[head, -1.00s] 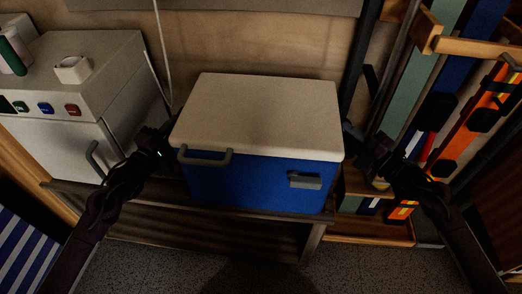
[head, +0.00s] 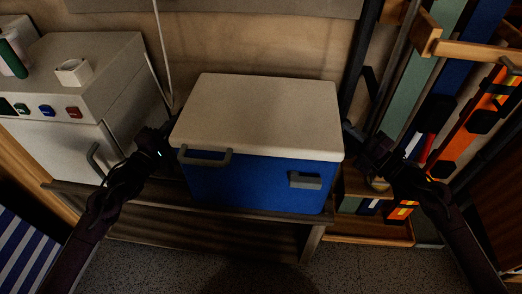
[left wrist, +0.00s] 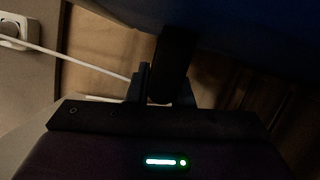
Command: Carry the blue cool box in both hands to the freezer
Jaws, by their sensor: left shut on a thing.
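The blue cool box (head: 262,185) with a pale lid (head: 258,115) is upright at the middle of the head view, over a dark wooden bench. I cannot tell whether it rests on the bench or is just above it. My left gripper (head: 168,135) is at the box's left side; in the left wrist view my left gripper (left wrist: 162,92) is shut on a dark handle (left wrist: 172,60) under the box's dark blue side. My right gripper (head: 350,135) is against the box's right side, its fingertips hidden. A white freezer (head: 60,150) with a grey handle stands at the left.
The bench (head: 180,228) runs beneath the box. A rack with skis or boards (head: 480,120) is close to my right arm. Speckled floor (head: 265,275) is clear in front.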

